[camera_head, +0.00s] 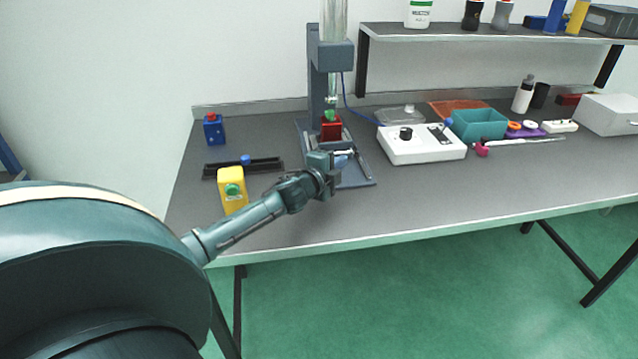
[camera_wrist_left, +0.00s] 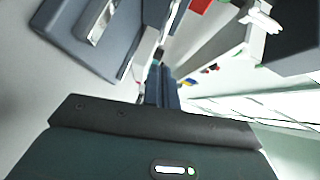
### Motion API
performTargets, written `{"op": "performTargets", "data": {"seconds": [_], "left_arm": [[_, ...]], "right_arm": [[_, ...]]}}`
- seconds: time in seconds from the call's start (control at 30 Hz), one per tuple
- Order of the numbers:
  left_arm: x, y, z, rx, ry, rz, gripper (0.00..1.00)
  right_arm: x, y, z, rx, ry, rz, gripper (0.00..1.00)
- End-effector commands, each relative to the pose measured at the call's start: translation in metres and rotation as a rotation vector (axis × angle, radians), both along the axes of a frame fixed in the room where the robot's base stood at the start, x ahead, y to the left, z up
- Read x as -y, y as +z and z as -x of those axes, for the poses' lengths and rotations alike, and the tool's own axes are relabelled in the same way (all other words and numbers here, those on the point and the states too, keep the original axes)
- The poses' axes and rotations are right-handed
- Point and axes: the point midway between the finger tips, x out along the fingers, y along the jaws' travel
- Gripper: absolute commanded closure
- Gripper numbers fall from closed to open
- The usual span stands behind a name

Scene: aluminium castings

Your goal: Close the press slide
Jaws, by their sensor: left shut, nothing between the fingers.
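The press (camera_head: 318,75) is a blue-grey column standing on a flat base plate (camera_head: 360,183) at the middle of the bench. A red block (camera_head: 331,128) with a green part on top sits low at the column. My left gripper (camera_head: 343,161) is over the front of the base plate, in front of the red block, its fingers together and empty. A thin dark bar lies close beside the fingers; I cannot tell whether they touch it. The closed fingers (camera_wrist_left: 160,88) also show in the left wrist view. Which part is the slide is not clear. My right gripper is not in view.
A yellow box with a green button (camera_head: 232,189), a black rail (camera_head: 243,168) and a blue box (camera_head: 213,130) stand left of the press. A white control box (camera_head: 421,146) stands close on the right, with a teal bin (camera_head: 478,124) beyond. The front right bench top is clear.

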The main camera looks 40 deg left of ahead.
Motion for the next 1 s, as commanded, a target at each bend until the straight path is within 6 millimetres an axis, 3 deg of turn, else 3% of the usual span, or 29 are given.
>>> {"op": "performTargets", "data": {"seconds": [0.2, 0.5, 1.0], "left_arm": [[0.005, 0.002, 0.047, -0.005, -0.005, 0.000, 1.00], [0.009, 0.010, 0.089, -0.003, -0.003, 0.002, 1.00], [0.010, 0.013, 0.098, -0.001, -0.004, 0.002, 1.00]], "right_arm": [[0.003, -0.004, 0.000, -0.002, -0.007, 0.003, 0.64], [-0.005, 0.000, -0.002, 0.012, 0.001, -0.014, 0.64], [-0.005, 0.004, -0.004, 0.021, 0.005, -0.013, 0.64]]}}
